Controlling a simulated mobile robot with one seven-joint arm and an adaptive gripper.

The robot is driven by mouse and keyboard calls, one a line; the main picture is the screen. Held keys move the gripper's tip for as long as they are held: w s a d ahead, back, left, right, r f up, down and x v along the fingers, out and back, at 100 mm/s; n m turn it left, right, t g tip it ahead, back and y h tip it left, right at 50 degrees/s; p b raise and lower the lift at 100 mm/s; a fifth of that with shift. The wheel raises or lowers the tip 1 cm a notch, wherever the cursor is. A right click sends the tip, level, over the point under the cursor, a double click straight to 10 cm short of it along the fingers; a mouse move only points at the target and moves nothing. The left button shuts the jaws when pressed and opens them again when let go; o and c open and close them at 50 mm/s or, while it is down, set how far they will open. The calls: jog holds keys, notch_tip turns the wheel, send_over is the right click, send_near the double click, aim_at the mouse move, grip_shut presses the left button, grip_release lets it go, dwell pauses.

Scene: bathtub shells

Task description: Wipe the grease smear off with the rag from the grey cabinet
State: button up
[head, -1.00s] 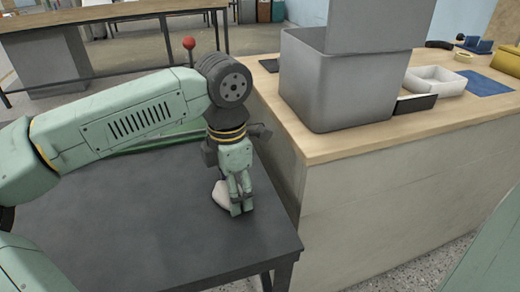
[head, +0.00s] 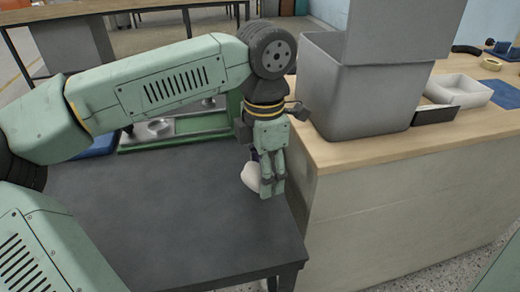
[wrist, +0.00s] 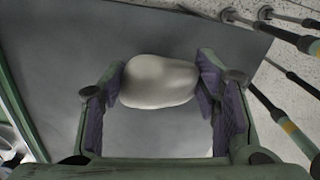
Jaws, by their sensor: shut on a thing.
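My gripper (head: 268,190) points down over the dark grey table (head: 170,225), near its right edge. It is shut on a whitish, rounded rag (head: 250,178). In the wrist view the rag (wrist: 160,80) sits between the two finger pads. I cannot tell whether the rag touches the tabletop. A grey box with a raised panel (head: 352,85), perhaps the grey cabinet, stands on the wooden counter to the right; its inside is hidden. I cannot make out a grease smear in either view.
The wooden counter (head: 420,150) stands close beside the table's right edge. On it are a white tray (head: 460,90) and a dark flat piece (head: 436,114). A green-framed metal fixture (head: 185,128) is at the table's back. The table's front is clear.

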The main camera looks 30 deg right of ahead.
jog(key=shift+r+p, duration=0.65)
jog(key=shift+r, duration=0.75)
